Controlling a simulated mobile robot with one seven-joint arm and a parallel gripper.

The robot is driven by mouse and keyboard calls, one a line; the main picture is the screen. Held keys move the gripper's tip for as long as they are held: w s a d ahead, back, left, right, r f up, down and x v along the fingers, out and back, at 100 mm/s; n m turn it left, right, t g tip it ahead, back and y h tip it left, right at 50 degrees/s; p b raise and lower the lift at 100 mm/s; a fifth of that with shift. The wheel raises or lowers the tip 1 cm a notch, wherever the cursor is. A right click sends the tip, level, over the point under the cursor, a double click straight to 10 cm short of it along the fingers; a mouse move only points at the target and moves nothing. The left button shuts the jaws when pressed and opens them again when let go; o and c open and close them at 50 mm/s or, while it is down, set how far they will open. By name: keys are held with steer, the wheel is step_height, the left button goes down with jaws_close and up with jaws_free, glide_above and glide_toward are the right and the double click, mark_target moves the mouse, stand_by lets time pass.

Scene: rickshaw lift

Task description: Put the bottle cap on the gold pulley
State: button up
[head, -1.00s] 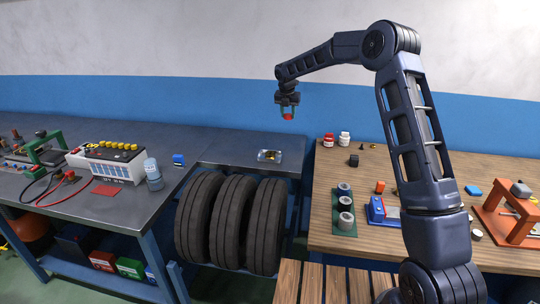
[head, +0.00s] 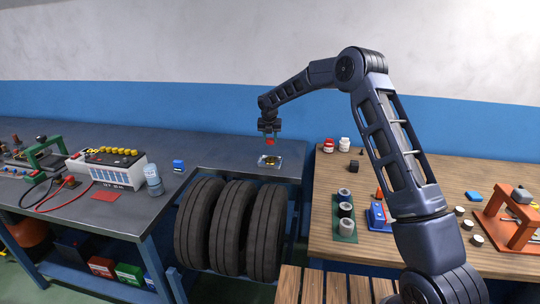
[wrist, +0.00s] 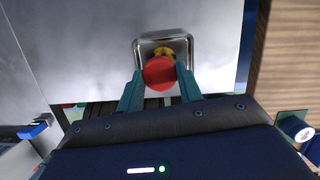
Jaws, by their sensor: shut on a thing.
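My gripper (head: 269,130) is shut on a red bottle cap (head: 269,142), held in the air between its teal fingers. In the wrist view the round cap (wrist: 159,73) shows between the fingertips (wrist: 160,80). The gold pulley (head: 270,161) sits in a small shiny square tray (head: 259,161) on the narrow grey bench section. The cap is above the pulley with a gap between them in the head view. In the wrist view the cap hides much of the pulley (wrist: 166,49), leaving gold visible along its upper edge.
A wooden table (head: 320,215) with jars, rolls and a red press stands at the right. The left bench holds a blue box (head: 178,165), a bottle (head: 153,180) and a white battery unit (head: 105,168). Large tyres (head: 232,225) stand below the pulley. The bench around the tray is clear.

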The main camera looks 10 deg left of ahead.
mark_target(270, 158)
steer(key=shift+f, duration=4.5)
steer(key=shift+f, duration=0.2)
steer(key=o, duration=1)
steer(key=shift+c, duration=0.2)
steer(key=shift+r, duration=0.1)
